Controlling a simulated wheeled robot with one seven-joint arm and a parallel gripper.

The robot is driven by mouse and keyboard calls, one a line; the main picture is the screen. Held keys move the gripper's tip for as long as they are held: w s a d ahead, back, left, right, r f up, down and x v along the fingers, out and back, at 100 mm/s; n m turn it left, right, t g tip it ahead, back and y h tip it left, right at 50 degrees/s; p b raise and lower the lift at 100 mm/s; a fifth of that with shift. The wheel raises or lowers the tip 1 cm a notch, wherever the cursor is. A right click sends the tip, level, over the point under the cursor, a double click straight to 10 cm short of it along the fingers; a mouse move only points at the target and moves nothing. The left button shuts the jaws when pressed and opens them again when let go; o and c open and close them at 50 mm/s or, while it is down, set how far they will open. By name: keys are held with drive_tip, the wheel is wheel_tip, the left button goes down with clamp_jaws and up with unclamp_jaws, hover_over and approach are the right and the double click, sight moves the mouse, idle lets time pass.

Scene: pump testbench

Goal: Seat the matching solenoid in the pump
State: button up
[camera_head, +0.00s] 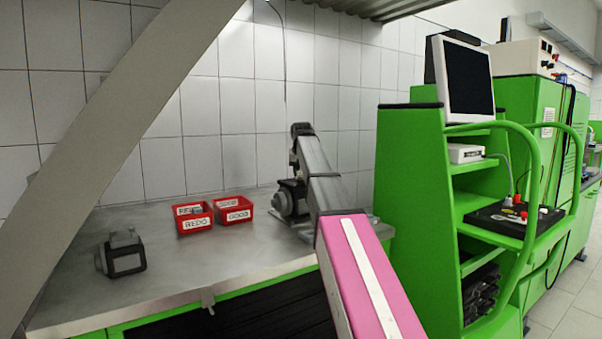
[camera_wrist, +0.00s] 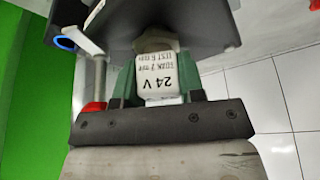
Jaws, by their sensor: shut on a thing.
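In the wrist view my gripper (camera_wrist: 158,72) is shut on a white solenoid (camera_wrist: 158,88). Its label reads "24 V", upside down, with smaller lettering beside it. A dark block (camera_wrist: 205,28), which looks like the pump, is just beyond the solenoid. A brass-coloured part (camera_wrist: 156,41) shows between them. I cannot tell whether the solenoid touches the block or is seated. In the head view the dark pump unit (camera_head: 288,198) is on the bench beside my arm, which partly hides it. The gripper tips and solenoid cannot be made out there.
Two red bins (camera_head: 236,211) with labels stand left of the pump on the metal bench (camera_head: 190,258). A grey and black device (camera_head: 122,254) is at the bench's front left. A green cabinet (camera_head: 412,180) with a monitor stands close on the right. The bench front middle is clear.

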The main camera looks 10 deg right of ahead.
drive_tip(key=shift+r, duration=0.7)
drive_tip(key=o, duration=1.1)
drive_tip(key=shift+o, duration=0.2)
drive_tip(key=shift+d, duration=0.1)
drive_tip(key=shift+c, duration=0.5)
drive_tip(key=shift+r, duration=0.65)
drive_tip(key=shift+o, duration=1)
drive_tip(key=shift+r, duration=3.35)
